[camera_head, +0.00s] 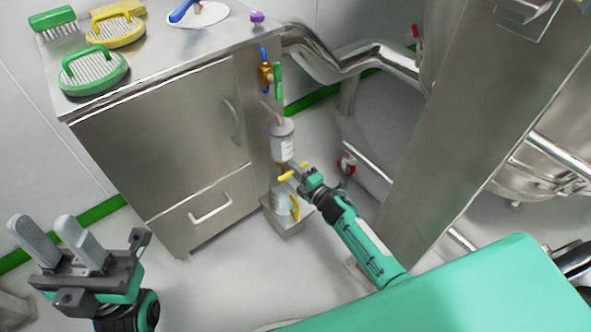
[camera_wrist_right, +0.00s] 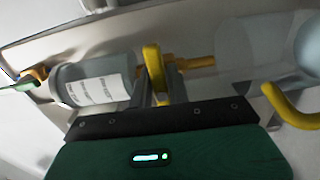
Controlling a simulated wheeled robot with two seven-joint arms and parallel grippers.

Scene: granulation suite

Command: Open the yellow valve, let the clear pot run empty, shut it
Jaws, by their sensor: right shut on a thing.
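The clear pot (camera_head: 283,140) with a white label hangs upright at the steel cabinet's side; it also shows in the right wrist view (camera_wrist_right: 92,84). Its liquid level is hard to tell. The yellow valve (camera_head: 286,176) is on the outlet below it. In the right wrist view its yellow handle (camera_wrist_right: 153,60) appears to lie across the outlet pipe. My right gripper (camera_head: 297,176) is shut on that handle. A clear jug (camera_head: 283,203) with a yellow handle (camera_wrist_right: 290,108) stands below the outlet. My left gripper (camera_head: 43,228) is open and empty, at lower left.
A steel cabinet (camera_head: 165,140) carries green and yellow brushes (camera_head: 93,72) and a blue-handled tool (camera_head: 183,10). A brass valve with a green handle (camera_head: 278,80) sits above the pot. A steel column (camera_head: 470,120) stands to the right. The jug stands on a low steel ledge (camera_head: 290,229).

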